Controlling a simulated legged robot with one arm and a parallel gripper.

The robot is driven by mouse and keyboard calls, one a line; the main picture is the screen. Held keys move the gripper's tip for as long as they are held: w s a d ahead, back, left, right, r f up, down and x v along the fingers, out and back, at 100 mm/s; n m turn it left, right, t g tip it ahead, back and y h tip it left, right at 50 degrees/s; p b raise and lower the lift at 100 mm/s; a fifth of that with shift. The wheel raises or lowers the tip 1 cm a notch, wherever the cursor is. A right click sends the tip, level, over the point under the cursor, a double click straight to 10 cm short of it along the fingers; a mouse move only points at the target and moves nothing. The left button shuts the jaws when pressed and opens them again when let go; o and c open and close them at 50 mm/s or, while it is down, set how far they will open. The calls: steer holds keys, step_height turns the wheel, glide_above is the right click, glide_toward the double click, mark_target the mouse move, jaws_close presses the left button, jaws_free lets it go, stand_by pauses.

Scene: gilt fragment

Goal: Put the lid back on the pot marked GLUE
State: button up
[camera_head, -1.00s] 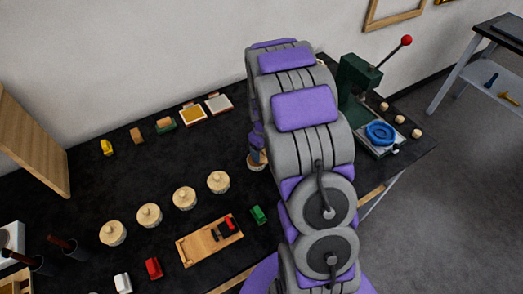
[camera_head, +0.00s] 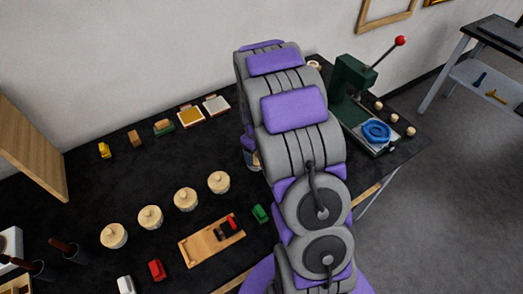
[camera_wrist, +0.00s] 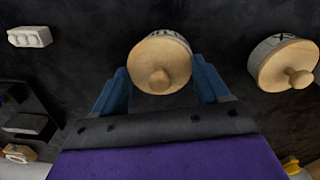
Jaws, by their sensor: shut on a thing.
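In the wrist view, my gripper (camera_wrist: 162,88) has its two blue fingers shut on a round pale wooden lid (camera_wrist: 160,62) with a knob. Dark lettering, too cut off to read, shows on a pale pot wall (camera_wrist: 168,33) just beyond the lid's edge. I cannot tell whether the lid is seated on that pot or held just above it. A second lidded pot (camera_wrist: 283,62), with a dark mark on its side, stands to the right, apart from my gripper. In the head view, my arm hides most of the gripper and the held lid. No readable GLUE mark shows.
A row of lidded pots (camera_head: 185,199) stands left of my arm. A wooden tray (camera_head: 195,252) with a red-and-black item, a green block (camera_head: 259,213) and a red block (camera_head: 156,269) lie in front. A green press (camera_head: 352,85) stands right. The table between back row and pots is clear.

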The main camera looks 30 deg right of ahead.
steer(key=shift+a, duration=0.65)
steer(key=shift+d, duration=1.05)
steer(key=shift+a+r+p, duration=0.2)
steer(key=shift+a+p, duration=0.15)
steer(key=shift+a, duration=1.7)
steer(key=shift+d+f, duration=0.1)
steer(key=shift+d, duration=0.75)
steer(key=shift+a, duration=0.4)
steer(key=shift+d+f, duration=0.15)
steer(key=shift+d, duration=0.35)
steer(key=shift+d, duration=0.15)
steer(key=shift+d+p, duration=0.3)
steer(key=shift+d, duration=0.05)
steer(key=shift+d+f, duration=0.1)
